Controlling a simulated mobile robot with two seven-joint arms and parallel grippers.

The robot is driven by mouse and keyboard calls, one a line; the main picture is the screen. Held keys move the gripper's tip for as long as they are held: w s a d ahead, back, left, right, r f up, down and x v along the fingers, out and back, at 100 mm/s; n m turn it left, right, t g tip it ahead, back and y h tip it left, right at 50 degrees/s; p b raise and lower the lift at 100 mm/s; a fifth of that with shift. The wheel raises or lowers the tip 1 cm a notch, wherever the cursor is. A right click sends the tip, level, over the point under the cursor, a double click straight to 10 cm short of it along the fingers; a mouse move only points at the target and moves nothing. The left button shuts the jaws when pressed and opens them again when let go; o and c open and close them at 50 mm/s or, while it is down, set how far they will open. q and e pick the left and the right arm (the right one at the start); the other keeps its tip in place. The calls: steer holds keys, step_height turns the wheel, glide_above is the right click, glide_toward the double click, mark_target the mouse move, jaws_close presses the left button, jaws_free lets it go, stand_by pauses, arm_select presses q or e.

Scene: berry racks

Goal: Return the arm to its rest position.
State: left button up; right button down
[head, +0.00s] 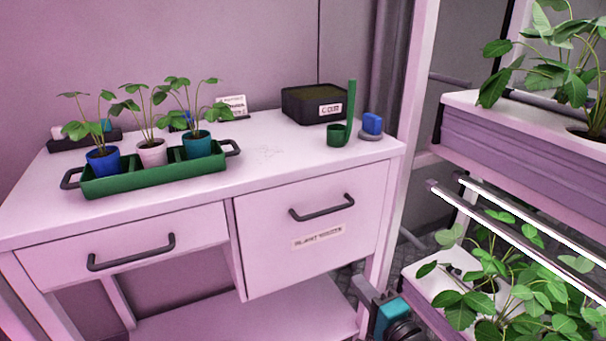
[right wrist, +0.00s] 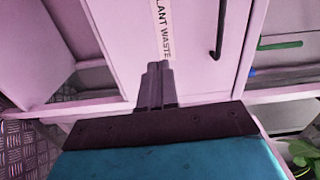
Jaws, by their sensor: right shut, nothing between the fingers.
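My right gripper (head: 362,288) is low at the bottom of the head view, in front of the right end of the white desk (head: 270,175). Its teal body shows below the fingers. In the right wrist view the gripper (right wrist: 155,72) has its two dark fingers together and empty, pointing towards the drawer front (right wrist: 190,70) labelled "PLANT WASTE". That drawer front also shows in the head view (head: 270,230), with a dark handle (head: 322,208). My left gripper is not in view.
A green tray (head: 150,183) with three potted plants stands on the desk. A black bin (head: 300,108), a green scoop-like cup (head: 337,135) and a blue object (head: 372,123) stand at the right. A plant rack (head: 500,135) with light tubes stands close on the right.

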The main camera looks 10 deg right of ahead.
steer(key=s+a+f+n+g+h, duration=0.1)
steer(key=s+f+n+g+h, duration=0.15)
steer(key=s+n, duration=0.6)
steer(key=s+a+f+n+g+h, duration=0.1)
steer(key=s+f+n+g, duration=0.25)
steer(key=s+n, duration=0.5)
arm_select(q)
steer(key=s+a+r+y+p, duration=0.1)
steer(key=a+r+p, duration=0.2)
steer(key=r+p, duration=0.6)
steer(key=p, duration=0.5)
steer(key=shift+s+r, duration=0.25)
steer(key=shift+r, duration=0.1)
arm_select(e)
steer(key=s+d+r, duration=0.2)
steer(key=s+r, duration=0.1)
steer(key=r, duration=0.7)
steer(key=shift+s+d+m+h, duration=0.25)
steer(key=shift+d+m+h, duration=0.1)
steer(key=shift+d+m, duration=0.05)
